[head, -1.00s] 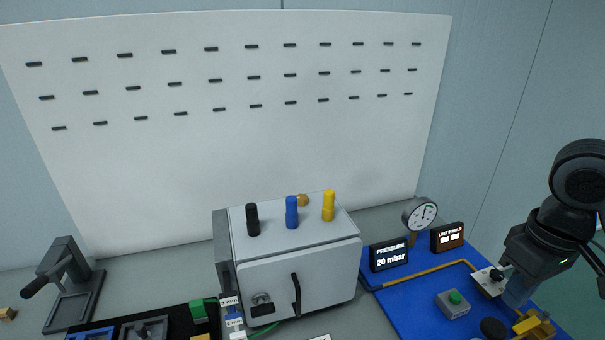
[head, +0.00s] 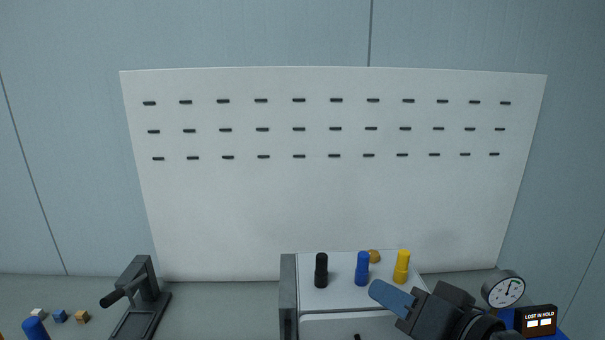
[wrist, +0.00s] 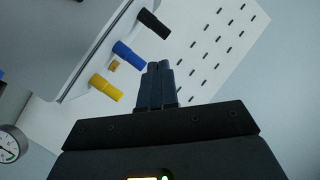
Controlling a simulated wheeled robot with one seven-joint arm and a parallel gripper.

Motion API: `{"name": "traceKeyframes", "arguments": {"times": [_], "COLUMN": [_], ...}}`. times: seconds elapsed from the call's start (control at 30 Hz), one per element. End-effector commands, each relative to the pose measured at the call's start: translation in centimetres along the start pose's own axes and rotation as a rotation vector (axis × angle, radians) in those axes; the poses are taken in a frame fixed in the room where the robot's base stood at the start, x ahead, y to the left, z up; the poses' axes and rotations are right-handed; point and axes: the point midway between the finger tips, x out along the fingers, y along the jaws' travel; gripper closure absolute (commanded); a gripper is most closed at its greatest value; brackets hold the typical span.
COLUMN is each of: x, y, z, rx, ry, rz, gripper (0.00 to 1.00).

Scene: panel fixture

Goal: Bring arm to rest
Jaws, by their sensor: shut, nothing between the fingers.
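My gripper (head: 378,288) shows at the lower right of the head view, its blue fingers together and pointing left in front of the grey box (head: 350,320). In the wrist view my gripper (wrist: 158,68) has its two fingers side by side with nothing between them. A black peg (head: 321,270), a blue peg (head: 362,268) and a yellow peg (head: 402,266) stand upright on the box top. My gripper appears apart from them. My arm hides part of the box front.
A white slotted panel (head: 325,210) stands behind the box. A dark lever press (head: 140,300) and small blocks (head: 60,316) are at left. A dial gauge (head: 503,290) and a "LOST IN HOLD" display (head: 536,322) are at right. The bench between press and box is clear.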

Motion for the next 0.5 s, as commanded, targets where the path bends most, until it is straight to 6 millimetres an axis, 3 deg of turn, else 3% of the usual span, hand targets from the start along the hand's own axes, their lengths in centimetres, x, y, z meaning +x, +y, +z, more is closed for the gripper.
{"name": "traceKeyframes", "arguments": {"times": [0.27,0.5], "x": [-2.4,-8.0], "y": [0.7,3.2], "z": [5.9,12.5], "rx": [0.12,0.107], "ry": [0.196,0.277], "rz": [0.08,0.243], "gripper": [1.0,1.0]}}
